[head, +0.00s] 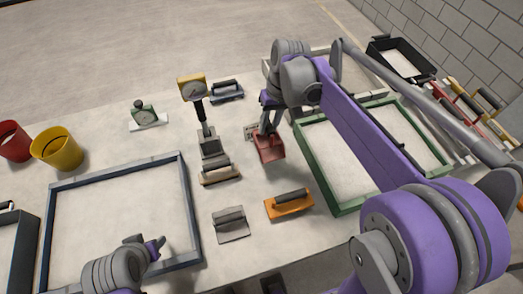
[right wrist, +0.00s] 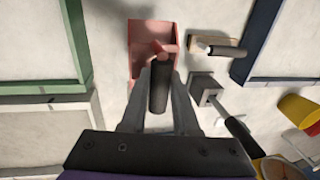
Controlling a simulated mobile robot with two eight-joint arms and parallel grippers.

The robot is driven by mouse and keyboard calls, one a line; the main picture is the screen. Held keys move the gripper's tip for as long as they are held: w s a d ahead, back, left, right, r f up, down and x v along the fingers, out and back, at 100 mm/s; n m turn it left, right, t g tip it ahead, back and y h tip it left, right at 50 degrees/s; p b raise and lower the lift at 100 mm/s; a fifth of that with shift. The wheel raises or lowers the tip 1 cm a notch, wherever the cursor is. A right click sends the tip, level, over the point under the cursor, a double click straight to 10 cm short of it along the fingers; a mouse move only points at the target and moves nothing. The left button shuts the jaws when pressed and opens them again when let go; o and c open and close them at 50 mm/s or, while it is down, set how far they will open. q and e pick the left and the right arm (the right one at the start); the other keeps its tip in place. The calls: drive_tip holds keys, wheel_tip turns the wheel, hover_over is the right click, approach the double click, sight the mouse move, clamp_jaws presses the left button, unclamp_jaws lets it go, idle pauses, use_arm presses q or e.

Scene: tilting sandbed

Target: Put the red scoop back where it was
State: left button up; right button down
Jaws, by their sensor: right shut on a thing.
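The red scoop (head: 269,147) is in the middle of the table in the head view, between the blue-grey frame and the green frame. My right gripper (head: 268,122) is shut on its dark handle, which shows between the fingers in the right wrist view; there the scoop's red pan (right wrist: 144,40) points away from the gripper (right wrist: 160,85). I cannot tell whether the pan touches the table.
The green-framed bed (head: 335,205) is right of the scoop, the blue-grey frame (head: 190,205) left. An orange float (head: 289,204), a grey trowel (head: 230,223), a wooden-based float (head: 219,174) and a yellow-headed gauge (head: 192,88) stand near. Yellow (head: 57,149) and red (head: 12,141) buckets are far left.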

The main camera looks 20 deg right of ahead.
drive_tip(key=f, duration=0.5)
drive_tip(key=shift+s+f, duration=0.2)
drive_tip(key=shift+f, duration=0.05)
drive_tip(key=shift+w+f, duration=0.1)
drive_tip(key=shift+f, duration=2.05)
drive_tip(key=shift+f+b, duration=0.15)
drive_tip(key=shift+b, duration=0.2)
drive_tip(key=c, duration=0.7)
unclamp_jaws()
drive_tip(key=shift+o, duration=0.2)
wheel_tip(320, 180, up, 12)
drive_tip(key=d+p, duration=0.1)
drive_tip(key=d, duration=0.1)
